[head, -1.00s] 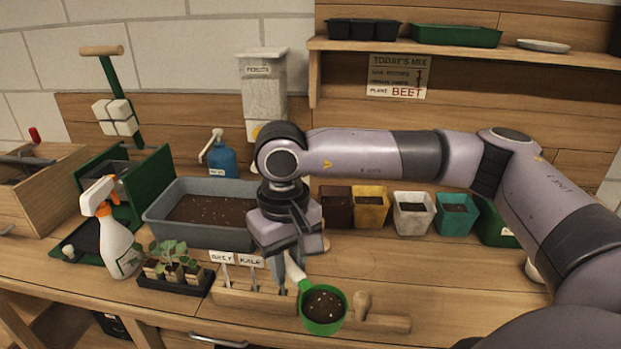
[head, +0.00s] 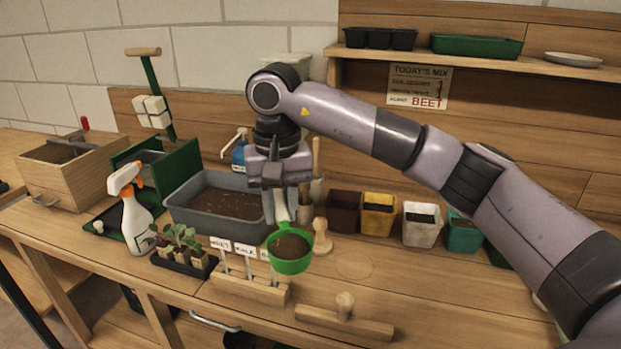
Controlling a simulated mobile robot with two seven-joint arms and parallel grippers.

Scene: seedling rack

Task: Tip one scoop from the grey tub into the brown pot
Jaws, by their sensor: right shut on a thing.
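My right gripper (head: 281,205) is shut on the handle of a green scoop (head: 291,265) and points down. The scoop holds dark soil and hangs above the bench, in front of the grey tub's right end. The grey tub (head: 188,219) holds dark speckled soil and stands left of the gripper. The brown pot (head: 343,211) stands to the right of the scoop, farther back, first in a row of pots. Its inside is hard to see. My left gripper is not in view.
A yellow pot (head: 378,216), a white pot (head: 421,225) and a teal pot (head: 464,234) stand right of the brown one. A wooden dibber (head: 321,237) stands between scoop and pots. A label holder (head: 249,287) and a wooden tamper (head: 343,322) lie in front.

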